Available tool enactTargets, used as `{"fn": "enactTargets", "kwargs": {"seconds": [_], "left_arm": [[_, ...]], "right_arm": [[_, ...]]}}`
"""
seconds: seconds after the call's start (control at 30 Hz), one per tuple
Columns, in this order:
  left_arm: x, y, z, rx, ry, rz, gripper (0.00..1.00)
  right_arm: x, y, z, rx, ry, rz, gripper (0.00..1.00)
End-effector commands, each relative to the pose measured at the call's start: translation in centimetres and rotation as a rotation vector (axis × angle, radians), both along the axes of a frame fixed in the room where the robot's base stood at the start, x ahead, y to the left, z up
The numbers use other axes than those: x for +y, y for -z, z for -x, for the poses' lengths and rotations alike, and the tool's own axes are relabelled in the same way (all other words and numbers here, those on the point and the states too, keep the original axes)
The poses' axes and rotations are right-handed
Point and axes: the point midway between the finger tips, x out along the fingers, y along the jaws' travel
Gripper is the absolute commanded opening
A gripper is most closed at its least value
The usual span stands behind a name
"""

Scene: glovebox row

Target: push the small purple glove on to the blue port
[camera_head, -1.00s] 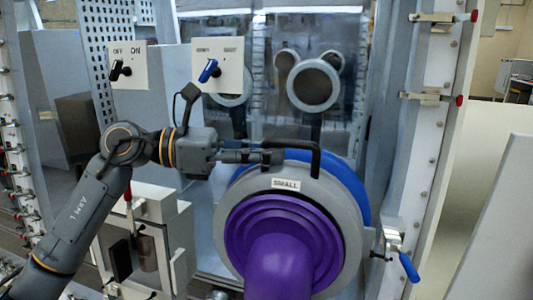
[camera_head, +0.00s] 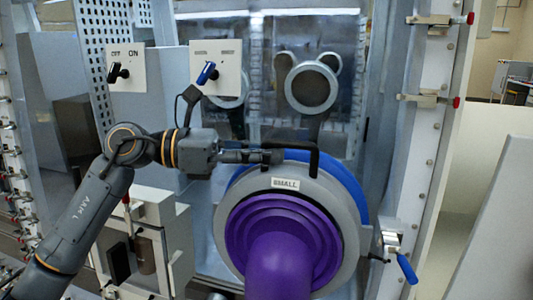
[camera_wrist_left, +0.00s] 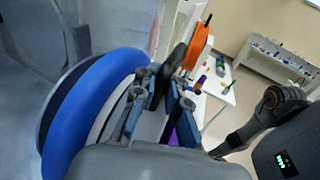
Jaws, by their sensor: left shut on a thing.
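The small purple glove (camera_head: 280,262) hangs from a grey ring (camera_head: 240,195) with a "SMALL" label and a black handle (camera_head: 300,143) on top. The ring stands upright in front of the blue port (camera_head: 350,185), whose rim shows along the top and right. The blue port also fills the left of the left wrist view (camera_wrist_left: 85,110). I cannot tell whether ring and port touch. My left gripper (camera_head: 270,157) is shut on the black handle at the ring's upper left; its fingers show in the wrist view (camera_wrist_left: 165,95). My right gripper is out of view.
A blue-handled clamp (camera_head: 405,262) sits just right of the port. Two switch panels, one with a black knob (camera_head: 118,72) and one with a blue knob (camera_head: 207,72), are above my left arm. A pale panel (camera_head: 495,225) is at right.

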Motion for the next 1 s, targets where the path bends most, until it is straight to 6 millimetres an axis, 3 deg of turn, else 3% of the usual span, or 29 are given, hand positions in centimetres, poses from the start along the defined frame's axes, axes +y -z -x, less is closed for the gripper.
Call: {"fn": "enactTargets", "kwargs": {"seconds": [1.0], "left_arm": [[-0.6, 0.0, -1.8, 0.001, 0.001, 0.004, 0.00]], "right_arm": [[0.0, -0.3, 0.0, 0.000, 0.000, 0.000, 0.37]]}}
